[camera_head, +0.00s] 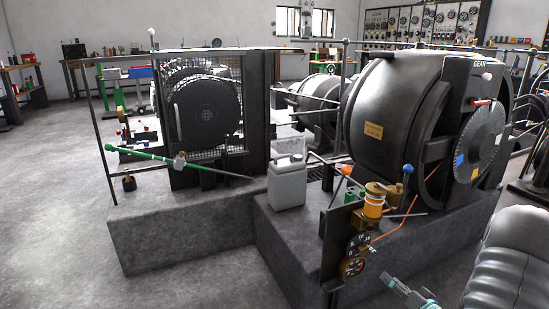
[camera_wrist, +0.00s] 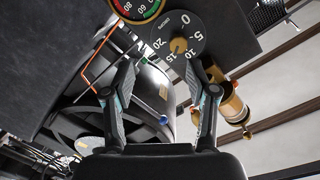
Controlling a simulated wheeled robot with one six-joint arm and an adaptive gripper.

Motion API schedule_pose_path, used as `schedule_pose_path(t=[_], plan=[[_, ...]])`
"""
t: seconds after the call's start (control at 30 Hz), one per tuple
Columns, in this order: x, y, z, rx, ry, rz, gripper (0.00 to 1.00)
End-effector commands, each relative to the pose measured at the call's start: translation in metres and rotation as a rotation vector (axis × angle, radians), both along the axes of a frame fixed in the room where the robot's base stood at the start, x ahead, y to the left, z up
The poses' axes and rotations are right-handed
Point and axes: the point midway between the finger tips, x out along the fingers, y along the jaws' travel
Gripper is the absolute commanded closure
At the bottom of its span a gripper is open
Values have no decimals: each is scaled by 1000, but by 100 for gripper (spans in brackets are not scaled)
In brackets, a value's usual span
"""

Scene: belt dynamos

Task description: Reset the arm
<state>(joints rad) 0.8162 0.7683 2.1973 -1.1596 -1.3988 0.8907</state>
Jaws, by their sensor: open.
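My gripper (camera_head: 410,294) is at the lower right of the head view, in front of the dark control panel and apart from it. In the wrist view my gripper (camera_wrist: 162,72) has its two fingers spread with nothing between them. Beyond the fingertips is a black numbered dial (camera_wrist: 177,32). The same dial (camera_head: 358,243) shows in the head view on the panel, above a red and green gauge (camera_head: 352,267). My gripper seems to touch nothing.
A brass and orange cylinder (camera_head: 374,200) and a blue-knobbed lever (camera_head: 408,170) stand above the panel. A large dark dynamo (camera_head: 385,105) with a toothed wheel (camera_head: 478,145) rests on a concrete plinth (camera_head: 285,245). A grey canister (camera_head: 287,184) stands there too. Open floor (camera_head: 55,220) lies left.

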Motion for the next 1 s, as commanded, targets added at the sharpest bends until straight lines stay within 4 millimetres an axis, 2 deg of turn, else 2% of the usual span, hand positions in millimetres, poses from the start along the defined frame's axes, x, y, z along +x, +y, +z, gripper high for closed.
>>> schedule_pose_path(t=[0.13,0.23,0.3,0.43,0.57,0.67,0.87,1.0], plan=[[-7,-24,-52,-171,196,-91,43],[-23,-43,-86,-276,362,-153,43],[-37,-58,-99,-349,472,-192,43],[-64,-76,-104,-470,666,-237,43],[-90,-81,-89,-566,848,-260,43],[-110,-76,-67,-621,975,-263,43],[-146,-41,-10,-673,1171,-230,43],[-167,-5,30,-676,1253,-187,43]])
